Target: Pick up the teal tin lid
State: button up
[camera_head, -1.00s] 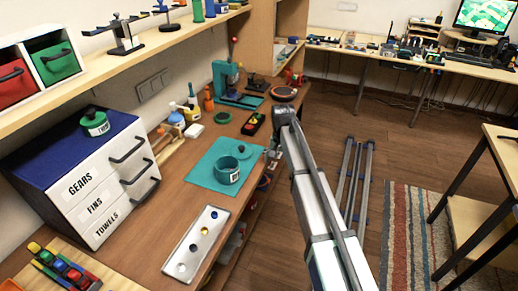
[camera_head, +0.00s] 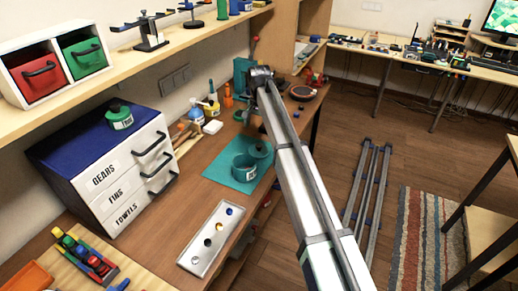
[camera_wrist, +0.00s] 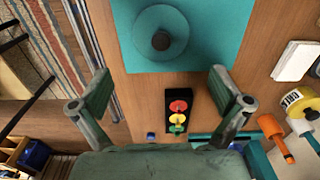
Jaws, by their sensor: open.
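The teal tin lid (camera_wrist: 160,35) is a flat disc with a dark knob, lying on the teal mat (camera_wrist: 217,45) near the top of the wrist view. In the head view the lid (camera_head: 261,149) lies just behind the open teal tin (camera_head: 244,169), which has a white label. My gripper (camera_wrist: 160,93) is open and empty, its two fingers spread wide below the lid in the wrist view and apart from it.
A black box with red, yellow and green buttons (camera_wrist: 177,112) lies below the mat in the wrist view. An orange-handled tool (camera_wrist: 270,128) and a white block (camera_wrist: 297,60) lie to the right. A metal tray (camera_head: 211,240) and a drawer cabinet (camera_head: 112,178) stand nearer in the head view.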

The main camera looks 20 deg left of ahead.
aim_at(259, 146)
jog(key=shift+w+f+p, duration=0.15)
jog(key=shift+f+p, duration=1.6)
jog(key=shift+f, duration=3.2)
grip_shut()
